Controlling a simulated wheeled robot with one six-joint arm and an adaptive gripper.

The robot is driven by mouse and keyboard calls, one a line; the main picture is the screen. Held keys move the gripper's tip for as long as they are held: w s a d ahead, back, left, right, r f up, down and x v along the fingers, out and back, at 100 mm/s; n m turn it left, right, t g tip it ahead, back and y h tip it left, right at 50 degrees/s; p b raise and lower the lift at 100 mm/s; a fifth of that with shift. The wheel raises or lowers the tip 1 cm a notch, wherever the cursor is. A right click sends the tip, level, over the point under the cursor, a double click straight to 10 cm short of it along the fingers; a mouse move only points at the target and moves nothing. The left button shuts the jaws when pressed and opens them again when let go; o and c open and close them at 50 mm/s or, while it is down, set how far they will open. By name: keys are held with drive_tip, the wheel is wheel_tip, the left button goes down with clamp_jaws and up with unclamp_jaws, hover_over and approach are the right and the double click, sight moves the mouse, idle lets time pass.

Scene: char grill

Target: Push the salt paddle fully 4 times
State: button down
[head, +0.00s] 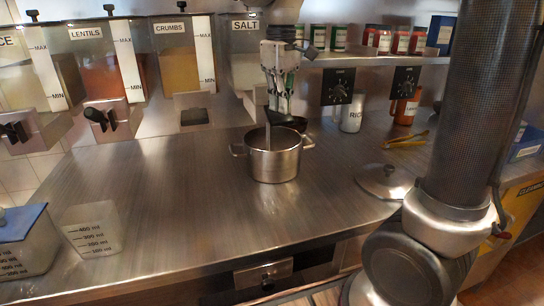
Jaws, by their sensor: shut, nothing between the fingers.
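The salt dispenser (246,68), labelled SALT, hangs on the back wall, partly hidden behind my arm. A dark part (290,123), perhaps the salt paddle, shows just below my gripper (281,104); I cannot tell whether they touch. My gripper is shut with nothing in it and points down in front of the dispenser's right side. A steel pot (274,165) with two handles stands on the counter below. The inside of the pot is mostly hidden.
Lentils (100,75) and crumbs (181,70) dispensers hang to the left. A pot lid (385,182), yellow tongs (406,141) and a white rice container (352,117) are right. Measuring containers (93,230) stand front left. The counter's (170,200) middle left is clear.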

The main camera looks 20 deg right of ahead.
drive_tip(key=shift+s+f, duration=0.1)
drive_tip(key=shift+r, duration=2.3)
drive_tip(key=shift+f, duration=2.3)
drive_tip(key=shift+r, duration=2.3)
drive_tip(key=shift+f, duration=0.1)
